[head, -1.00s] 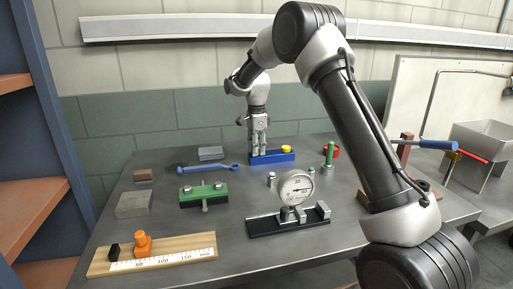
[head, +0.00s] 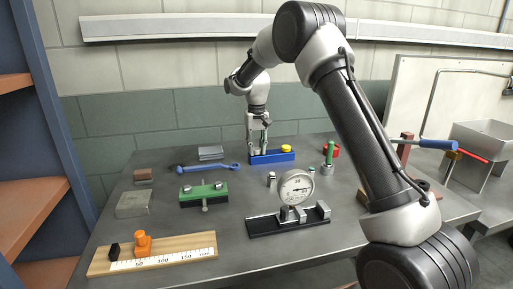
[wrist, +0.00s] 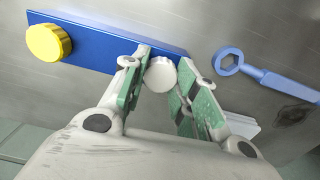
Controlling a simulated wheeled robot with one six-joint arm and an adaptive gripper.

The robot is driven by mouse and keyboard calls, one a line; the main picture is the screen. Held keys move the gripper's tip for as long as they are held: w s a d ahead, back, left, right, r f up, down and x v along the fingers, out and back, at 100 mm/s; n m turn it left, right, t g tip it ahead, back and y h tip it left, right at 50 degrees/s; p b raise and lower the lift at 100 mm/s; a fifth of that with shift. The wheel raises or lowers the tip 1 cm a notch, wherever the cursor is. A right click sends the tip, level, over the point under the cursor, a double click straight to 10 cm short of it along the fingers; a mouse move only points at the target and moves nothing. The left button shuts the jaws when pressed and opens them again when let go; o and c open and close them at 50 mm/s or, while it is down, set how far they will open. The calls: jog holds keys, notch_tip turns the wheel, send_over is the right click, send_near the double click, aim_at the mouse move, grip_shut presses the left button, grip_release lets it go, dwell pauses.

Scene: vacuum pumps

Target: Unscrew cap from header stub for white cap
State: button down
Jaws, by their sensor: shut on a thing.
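The blue header block (head: 280,157) lies at the back of the bench; it also shows in the wrist view (wrist: 95,42). A yellow cap (wrist: 48,42) sits on one end of it, at the right in the head view (head: 286,149). The white cap (wrist: 160,74) is at the block's other end, between my green-padded fingers. My gripper (wrist: 158,88) is shut on the white cap. In the head view my gripper (head: 257,150) points down at the block's left end and hides the cap there. The stub under the white cap is hidden.
A blue ring wrench (head: 208,167) lies left of the block, with a grey block (head: 211,153) behind it. A green fixture (head: 204,195), a dial gauge (head: 297,187) and a green-topped post (head: 328,158) stand nearer. Bare bench lies between them.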

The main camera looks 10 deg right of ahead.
jog(key=shift+r, duration=0.15)
jog(key=shift+r, duration=4.3)
jog(key=shift+r, duration=0.1)
